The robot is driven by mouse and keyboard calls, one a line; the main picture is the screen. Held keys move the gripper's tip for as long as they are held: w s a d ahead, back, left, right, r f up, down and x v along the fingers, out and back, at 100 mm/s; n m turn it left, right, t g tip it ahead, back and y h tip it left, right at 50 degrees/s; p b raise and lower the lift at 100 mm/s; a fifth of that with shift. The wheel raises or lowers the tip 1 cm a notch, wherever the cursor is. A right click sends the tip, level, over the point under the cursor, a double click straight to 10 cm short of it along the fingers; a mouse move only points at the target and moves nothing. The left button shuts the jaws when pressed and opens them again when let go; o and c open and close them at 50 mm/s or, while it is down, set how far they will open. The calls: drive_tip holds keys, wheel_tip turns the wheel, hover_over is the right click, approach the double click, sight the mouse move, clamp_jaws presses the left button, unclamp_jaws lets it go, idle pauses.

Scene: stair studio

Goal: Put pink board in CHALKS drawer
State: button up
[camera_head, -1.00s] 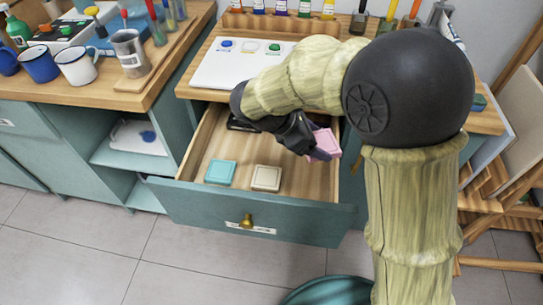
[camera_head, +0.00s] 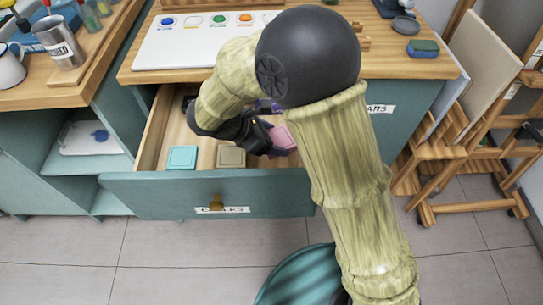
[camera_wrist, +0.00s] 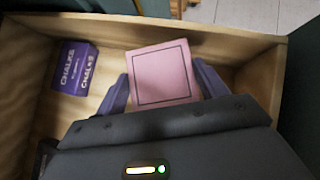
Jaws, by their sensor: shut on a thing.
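The pink board (camera_wrist: 162,72) is a flat square with a dark outline. It sits between the two fingers of my gripper (camera_wrist: 161,88), which is shut on it. In the head view the pink board (camera_head: 283,137) is inside or just over the right part of the open CHALKS drawer (camera_head: 140,190), and I cannot tell whether it touches the drawer floor. My gripper (camera_head: 270,138) reaches down into the drawer from above. The drawer is pulled out, with a brass knob and a label on its teal front.
The drawer holds a teal square (camera_head: 182,157), a tan square (camera_head: 231,156) and a purple CHALKS box (camera_wrist: 75,68). The wooden worktop above bears a white palette (camera_head: 200,40) and a sponge (camera_head: 423,48). Wooden easels (camera_head: 465,150) stand at the right.

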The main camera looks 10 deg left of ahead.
sight(272, 161)
drive_tip(key=shift+f+b, duration=0.3)
drive_tip(key=shift+f, duration=1.4)
drive_tip(key=shift+f+b, duration=0.65)
drive_tip(key=shift+f, duration=1.25)
drive_tip(key=o, duration=1)
drive_tip(key=shift+f, duration=0.15)
drive_tip(key=shift+o, duration=0.2)
drive_tip(key=p+v, duration=0.3)
drive_tip(key=v, duration=0.9)
drive_tip(key=shift+p, duration=0.4)
drive_tip(key=shift+s, duration=0.1)
